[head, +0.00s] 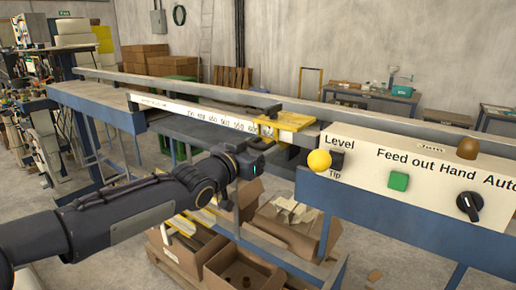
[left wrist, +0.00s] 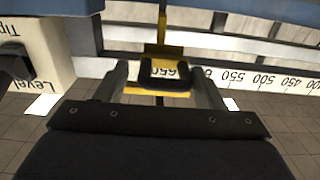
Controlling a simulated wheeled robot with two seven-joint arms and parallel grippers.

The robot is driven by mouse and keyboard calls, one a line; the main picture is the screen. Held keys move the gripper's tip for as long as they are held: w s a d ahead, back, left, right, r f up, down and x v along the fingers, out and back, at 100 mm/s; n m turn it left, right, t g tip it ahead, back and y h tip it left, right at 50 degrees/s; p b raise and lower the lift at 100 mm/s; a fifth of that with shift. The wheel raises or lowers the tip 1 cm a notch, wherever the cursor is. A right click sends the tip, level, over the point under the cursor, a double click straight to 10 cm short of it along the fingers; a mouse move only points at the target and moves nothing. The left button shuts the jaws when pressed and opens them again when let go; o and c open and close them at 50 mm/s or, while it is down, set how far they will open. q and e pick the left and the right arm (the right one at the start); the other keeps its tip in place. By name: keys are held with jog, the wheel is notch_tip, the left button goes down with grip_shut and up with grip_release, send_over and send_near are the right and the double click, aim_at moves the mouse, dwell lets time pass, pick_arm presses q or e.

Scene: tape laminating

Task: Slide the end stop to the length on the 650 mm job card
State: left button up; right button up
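The yellow end stop (head: 287,121) sits on the white scale rail (head: 190,112) near its right end in the head view. In the left wrist view the end stop (left wrist: 164,51) carries a black U-shaped handle (left wrist: 165,84), with the printed 650 showing partly behind it. My left gripper (head: 258,148) is in front of the end stop. In the left wrist view its two fingers (left wrist: 163,88) stand apart on either side of the handle, and it looks open. Whether a finger touches the handle I cannot tell. No readable job card shows. My right gripper is out of view.
A control panel (head: 420,165) with a yellow ball lever (head: 319,160), green button (head: 398,181) and black knob (head: 469,206) stands right of the stop. A long grey rail (head: 180,84) runs behind the scale. Cardboard boxes (head: 240,268) lie below.

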pick_arm(q)
jog(key=shift+s+a, duration=0.2)
jog(key=shift+s, duration=0.2)
jog(key=v, duration=0.7)
jog(key=shift+p, duration=0.3)
jog(key=shift+w+a, duration=0.1)
